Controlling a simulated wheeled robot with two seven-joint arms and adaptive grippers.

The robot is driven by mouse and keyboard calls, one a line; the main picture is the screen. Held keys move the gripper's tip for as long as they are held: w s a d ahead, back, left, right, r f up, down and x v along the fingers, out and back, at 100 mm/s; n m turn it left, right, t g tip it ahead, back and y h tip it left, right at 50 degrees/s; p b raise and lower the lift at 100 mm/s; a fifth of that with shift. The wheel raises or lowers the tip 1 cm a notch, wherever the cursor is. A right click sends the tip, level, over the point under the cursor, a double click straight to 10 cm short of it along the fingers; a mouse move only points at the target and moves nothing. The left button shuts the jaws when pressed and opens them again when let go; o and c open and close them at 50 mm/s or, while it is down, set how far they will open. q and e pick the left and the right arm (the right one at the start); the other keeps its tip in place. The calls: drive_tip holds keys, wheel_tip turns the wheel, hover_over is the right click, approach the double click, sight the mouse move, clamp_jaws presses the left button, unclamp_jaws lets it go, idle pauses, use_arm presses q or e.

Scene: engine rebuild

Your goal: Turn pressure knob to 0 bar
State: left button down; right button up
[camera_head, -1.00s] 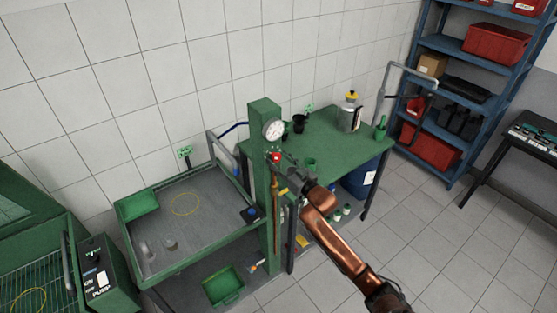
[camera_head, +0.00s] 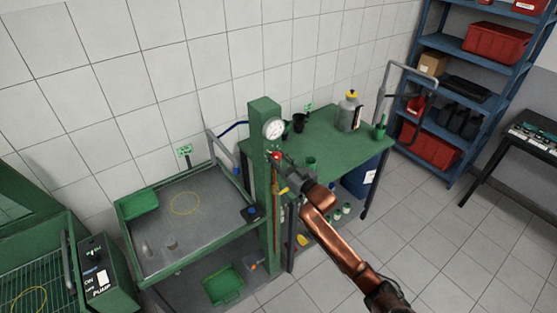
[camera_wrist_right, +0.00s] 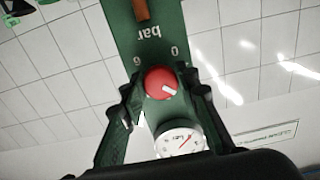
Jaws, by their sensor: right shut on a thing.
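The red pressure knob (camera_wrist_right: 158,78) sits on a green post (camera_head: 264,112). Its white mark points to the lower right in the right wrist view. The panel letters "bar", "0" and "6" appear upside down above it, and the mark points at neither number. My right gripper (camera_wrist_right: 161,90) has a finger on each side of the knob and is shut on it. In the head view the right gripper (camera_head: 281,160) reaches the post, and the knob (camera_head: 276,155) shows as a small red spot. A round white gauge (camera_head: 273,128) with a red needle (camera_wrist_right: 187,139) is beside the knob. My left gripper is out of view.
A green table (camera_head: 340,140) with a grey bottle (camera_head: 348,114) and cups stands right of the post. A wash basin (camera_head: 150,272) is at its left. A pump box (camera_head: 108,277) stands lower left. Blue shelving (camera_head: 412,95) is at the back right.

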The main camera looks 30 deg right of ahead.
drive_tip(key=shift+n, duration=0.3)
drive_tip(key=n, duration=0.3)
drive_tip(key=shift+r+n+p, duration=0.1)
drive_tip(key=shift+n+p, duration=0.2)
drive_tip(key=shift+p, duration=0.05)
drive_tip(key=n, duration=0.4)
drive_tip(key=shift+d+n, duration=0.1)
drive_tip(key=shift+n, duration=0.2)
drive_tip(key=n, duration=0.4)
drive_tip(key=shift+n, duration=0.3)
drive_tip(key=shift+n+b, duration=0.35)
drive_tip(key=shift+n, duration=1.85)
